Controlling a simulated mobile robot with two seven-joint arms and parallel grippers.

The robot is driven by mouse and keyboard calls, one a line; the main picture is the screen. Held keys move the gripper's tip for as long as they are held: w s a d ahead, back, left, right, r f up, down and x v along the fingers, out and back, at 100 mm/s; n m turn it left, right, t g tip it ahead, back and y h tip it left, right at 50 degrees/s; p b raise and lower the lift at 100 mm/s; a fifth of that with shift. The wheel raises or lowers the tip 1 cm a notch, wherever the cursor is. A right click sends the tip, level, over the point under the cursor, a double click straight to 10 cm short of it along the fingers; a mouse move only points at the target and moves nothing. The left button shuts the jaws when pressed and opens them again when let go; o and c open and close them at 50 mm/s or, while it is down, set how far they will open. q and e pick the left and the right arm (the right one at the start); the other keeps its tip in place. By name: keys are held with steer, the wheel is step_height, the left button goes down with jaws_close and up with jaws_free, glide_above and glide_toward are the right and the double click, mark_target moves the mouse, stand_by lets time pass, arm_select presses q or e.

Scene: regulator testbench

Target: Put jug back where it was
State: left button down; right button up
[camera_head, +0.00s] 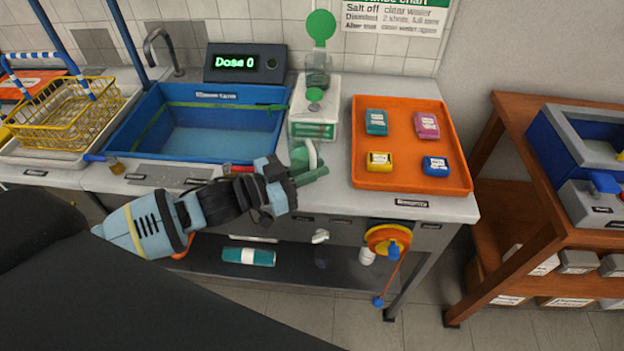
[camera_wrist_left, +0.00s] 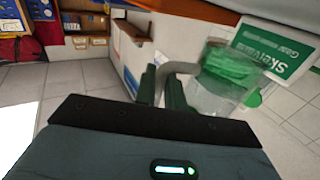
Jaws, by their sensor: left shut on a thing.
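The jug (camera_head: 301,156) has a green part and a pale handle. It is at the front edge of the counter, partly hidden by my gripper in the head view. In the left wrist view the jug (camera_wrist_left: 222,82) is clear with a green upper part, and its grey handle runs between the fingers. My left gripper (camera_head: 311,173) has green fingers and is shut on the jug handle. I cannot tell whether the jug touches the counter. My right gripper is not in view.
A white dispenser unit (camera_head: 315,122) stands right behind the jug. An orange tray (camera_head: 402,148) with several small packs is to its right. A blue basin (camera_head: 205,135) and a yellow wire basket (camera_head: 62,112) are to the left. A display (camera_head: 245,62) reads "Dose 0".

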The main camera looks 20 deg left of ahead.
arm_select(q)
steer(key=shift+f, duration=1.6)
steer(key=shift+f, duration=0.2)
steer(key=c, duration=1.5)
jaws_free()
steer(key=shift+r, duration=0.15)
steer(key=v, duration=1.2)
steer(key=shift+a, duration=0.1)
